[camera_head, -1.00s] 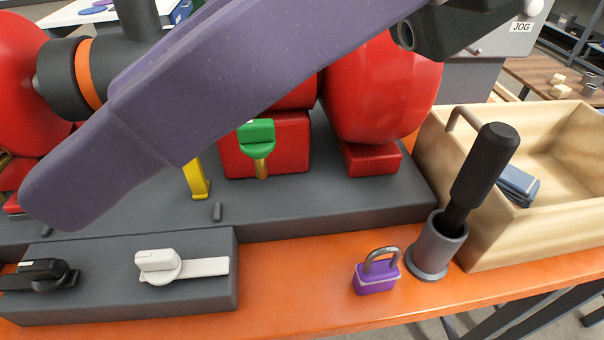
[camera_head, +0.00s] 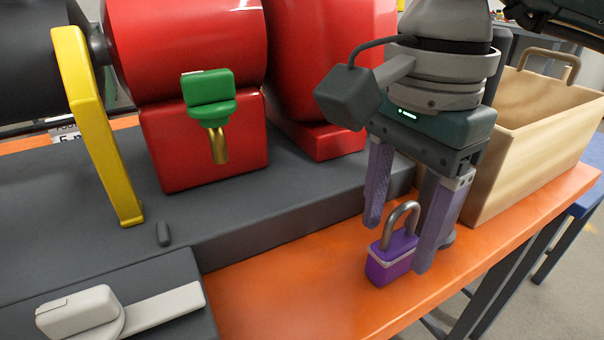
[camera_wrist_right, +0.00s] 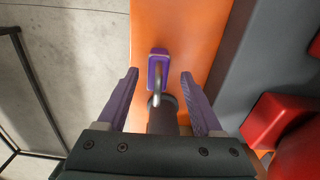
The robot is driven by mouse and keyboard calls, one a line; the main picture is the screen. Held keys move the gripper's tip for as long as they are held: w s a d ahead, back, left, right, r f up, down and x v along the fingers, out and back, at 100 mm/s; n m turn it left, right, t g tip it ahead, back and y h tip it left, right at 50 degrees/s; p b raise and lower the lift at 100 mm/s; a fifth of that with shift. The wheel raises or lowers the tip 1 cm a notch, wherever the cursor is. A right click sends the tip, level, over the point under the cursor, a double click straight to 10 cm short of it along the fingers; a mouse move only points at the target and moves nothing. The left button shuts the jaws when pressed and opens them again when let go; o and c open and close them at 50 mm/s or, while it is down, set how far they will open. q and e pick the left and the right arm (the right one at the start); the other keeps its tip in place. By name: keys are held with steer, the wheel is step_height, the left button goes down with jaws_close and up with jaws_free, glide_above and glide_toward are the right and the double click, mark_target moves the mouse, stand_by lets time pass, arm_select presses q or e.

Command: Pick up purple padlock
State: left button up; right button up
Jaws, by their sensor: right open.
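The purple padlock (camera_head: 391,257) stands upright on the orange bench top with its grey shackle up. My right gripper (camera_head: 398,248) points down over it, open, with one purple finger on each side of the shackle in the head view. In the right wrist view the padlock (camera_wrist_right: 157,72) lies between and beyond the two fingertips (camera_wrist_right: 159,74), with a gap on both sides. Whether a finger touches it I cannot tell. My left gripper is not in view.
A grey cylindrical holder (camera_wrist_right: 161,115) stands close to the padlock, mostly hidden behind my right gripper in the head view. A wooden crate (camera_head: 545,140) is to the right. The grey pump base (camera_head: 290,215) and a white-handled switch (camera_head: 80,312) are left. Orange bench (camera_head: 290,300) is clear in front.

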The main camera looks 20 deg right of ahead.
mark_target(396, 241)
step_height(396, 241, down, 3)
steer(key=shift+s+f, duration=0.15)
steer(key=shift+c, duration=0.4)
jaws_close()
